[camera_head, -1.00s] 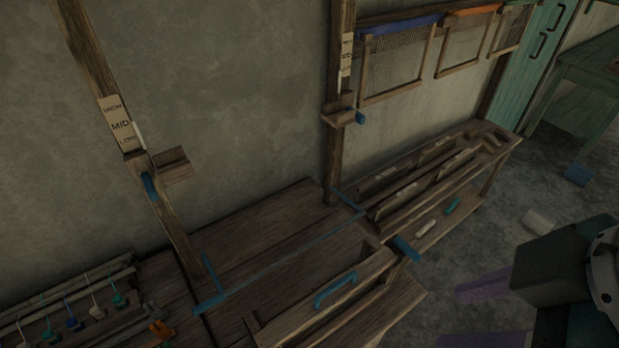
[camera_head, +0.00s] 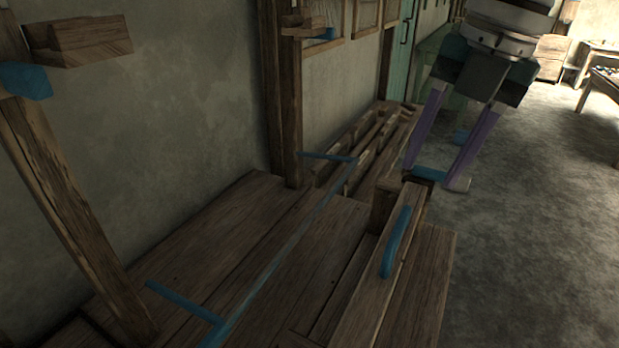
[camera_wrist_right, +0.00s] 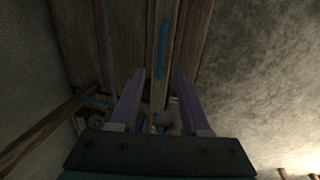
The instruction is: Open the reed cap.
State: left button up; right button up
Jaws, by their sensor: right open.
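The wooden beam that I take for the reed cap (camera_head: 372,290) lies lengthwise at the loom's right side, with a blue bar handle (camera_head: 396,242) on top. It also shows in the right wrist view as a wooden strip with a blue handle (camera_wrist_right: 164,38) running up the middle. My right gripper (camera_head: 436,174) is open and empty. Its two purple fingers point down beyond the beam's far end, apart from the handle. In the wrist view the fingers (camera_wrist_right: 160,72) stand on either side of the beam in the picture; I cannot tell the depth. My left gripper is not in view.
A blue rod (camera_head: 275,262) crosses the wooden loom deck (camera_head: 250,200). Upright posts (camera_head: 283,110) stand along the wall, with a ledge (camera_head: 80,40) on the near one. A slotted wooden rack (camera_head: 365,145) lies behind. Floor (camera_head: 530,240) to the right is clear.

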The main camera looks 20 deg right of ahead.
aim_at(402, 223)
jog(key=f, duration=0.6)
jog(key=w+a+f, duration=0.1)
jog(key=f, duration=0.1)
jog(key=shift+w+f+b, duration=0.1)
jog(key=shift+f+b, duration=0.2)
jog(key=shift+f, duration=0.1)
grip_shut()
dwell(0.9)
